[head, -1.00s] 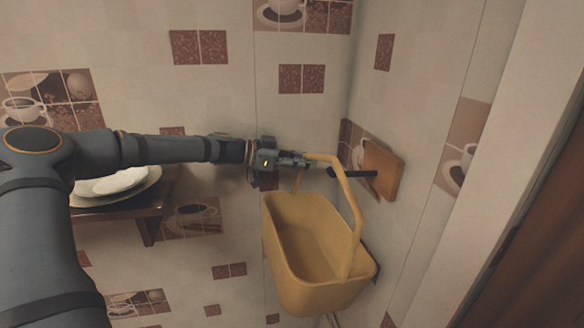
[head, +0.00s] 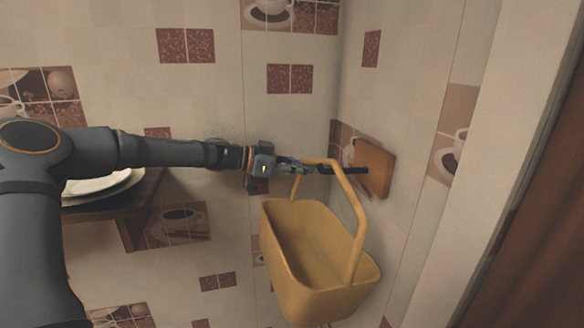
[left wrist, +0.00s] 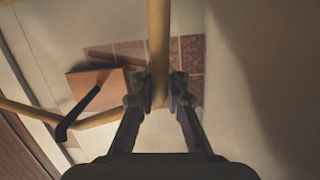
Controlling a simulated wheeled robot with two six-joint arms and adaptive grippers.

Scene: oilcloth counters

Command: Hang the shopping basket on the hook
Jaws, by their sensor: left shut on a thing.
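The yellow shopping basket (head: 325,280) hangs in the air, tilted, from its arched handle (head: 354,215) in the head view. My left gripper (head: 298,166) is shut on the handle near its top; the wrist view also shows the handle bar (left wrist: 158,50) between the fingers (left wrist: 160,90). The hook is a black peg (head: 350,171) sticking out from a wooden board (head: 375,168) on the right wall. The peg crosses the handle in the head view and shows in the wrist view (left wrist: 82,108). I cannot tell whether the handle rests on it. My right gripper is not in view.
A shelf (head: 133,215) with stacked plates (head: 100,187) is on the back wall at the left, behind my arm. The tiled walls meet in a corner behind the basket. A pale post (head: 500,150) and brown panel (head: 545,220) stand at the right.

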